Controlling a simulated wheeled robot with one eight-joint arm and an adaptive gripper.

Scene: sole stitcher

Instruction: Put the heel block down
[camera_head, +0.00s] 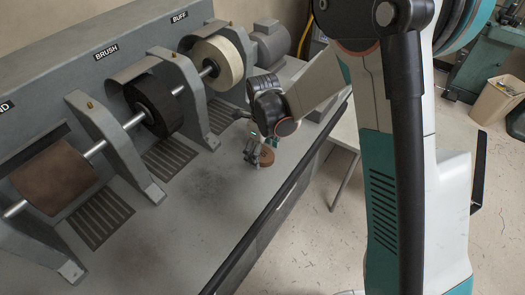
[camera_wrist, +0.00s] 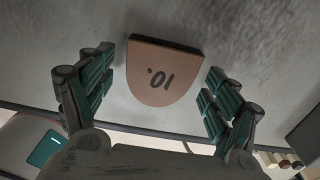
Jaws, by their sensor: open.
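In the head view the heel block (camera_head: 266,157) rests on the grey bench top (camera_head: 215,190), near the bench's front edge. My gripper (camera_head: 254,152) is open and low over the bench at the block, partly covering it. The block's underside is hidden.
A finishing machine with a brown sanding roll (camera_head: 55,177), a black brush wheel (camera_head: 155,105) and a cream buff wheel (camera_head: 218,62) stands along the bench's back. Slotted grates (camera_head: 172,157) lie below the wheels. Bare bench top lies left of my gripper. A dark rail (camera_head: 270,215) edges the front.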

